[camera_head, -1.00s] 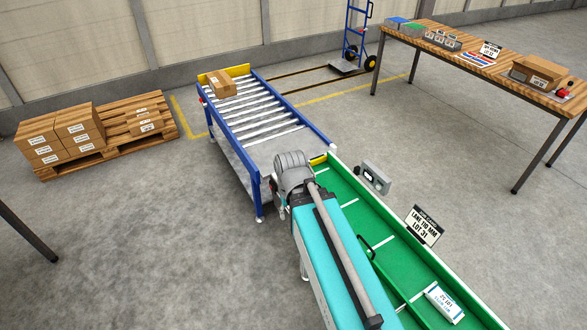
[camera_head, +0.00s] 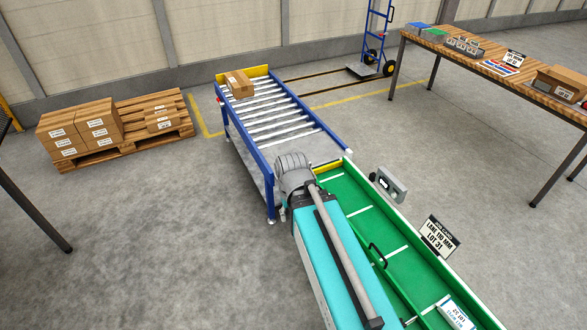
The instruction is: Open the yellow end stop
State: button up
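A yellow end stop (camera_head: 258,71) stands as a low plate across the far end of the blue-framed roller conveyor (camera_head: 262,160). A brown carton (camera_head: 239,84) sits on the rollers just in front of it, at the left side. A second, short yellow piece (camera_head: 329,167) lies across the far end of the green belt (camera_head: 352,213), close to the roller conveyor's near end. My arm, teal and grey, covers the lower middle. Its fingers do not show, so I cannot see my gripper or what it holds.
A pallet (camera_head: 150,135) with several cartons lies at the left. A wooden table (camera_head: 490,70) with boxes stands at the right. A blue hand truck (camera_head: 378,45) stands behind. A sign (camera_head: 440,235) and a grey box (camera_head: 391,185) edge the belt.

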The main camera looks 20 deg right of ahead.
aim_at(336, 164)
jog(key=i, duration=0.85)
jog(key=z, duration=0.05)
